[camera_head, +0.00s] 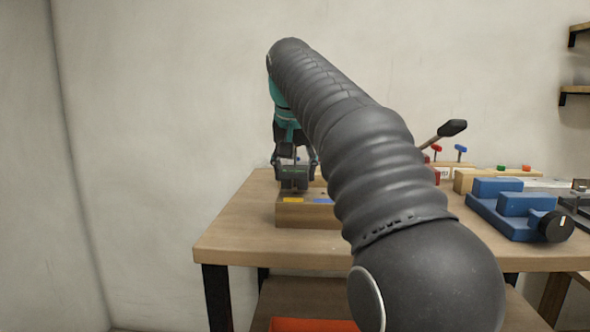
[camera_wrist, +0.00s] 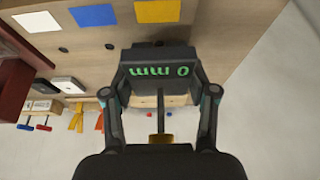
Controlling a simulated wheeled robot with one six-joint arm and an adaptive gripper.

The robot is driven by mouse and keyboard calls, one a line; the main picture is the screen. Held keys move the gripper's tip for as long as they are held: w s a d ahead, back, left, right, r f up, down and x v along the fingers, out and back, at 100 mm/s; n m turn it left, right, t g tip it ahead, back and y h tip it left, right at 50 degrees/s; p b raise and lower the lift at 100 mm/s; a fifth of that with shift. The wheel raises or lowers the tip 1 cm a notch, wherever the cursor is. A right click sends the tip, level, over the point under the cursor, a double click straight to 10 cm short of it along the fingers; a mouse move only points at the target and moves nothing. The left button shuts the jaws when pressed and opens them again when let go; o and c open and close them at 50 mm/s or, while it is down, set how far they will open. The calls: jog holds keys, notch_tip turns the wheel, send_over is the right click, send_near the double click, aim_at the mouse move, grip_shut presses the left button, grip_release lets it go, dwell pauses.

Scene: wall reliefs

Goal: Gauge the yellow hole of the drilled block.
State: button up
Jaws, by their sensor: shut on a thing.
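The drilled block (camera_head: 285,216) is wooden and lies on the table's left part, with a yellow patch (camera_head: 292,200) and a blue patch (camera_head: 323,201). The wrist view shows the yellow patch (camera_wrist: 158,11), a blue patch (camera_wrist: 93,15) and a white patch (camera_wrist: 37,21), with small dark holes near the blue and white ones. My gripper (camera_wrist: 160,92) is shut on a black gauge (camera_wrist: 155,72) whose green display reads 0 mm. The gauge is at the block beside the yellow patch and covers most of the yellow hole's place. I cannot tell whether its tip is in the hole.
A blue vise (camera_head: 515,212) stands on the table's right side. Red (camera_head: 437,149) and blue (camera_head: 460,149) T-handles stand behind, near a wooden rack (camera_head: 470,180). An orange bin (camera_head: 312,324) is below the table. My arm hides the table's middle. The table's left front is clear.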

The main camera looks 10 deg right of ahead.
jog(key=shift+f+b, duration=0.4)
jog(key=shift+f, duration=0.2)
jog(key=o, duration=1.4)
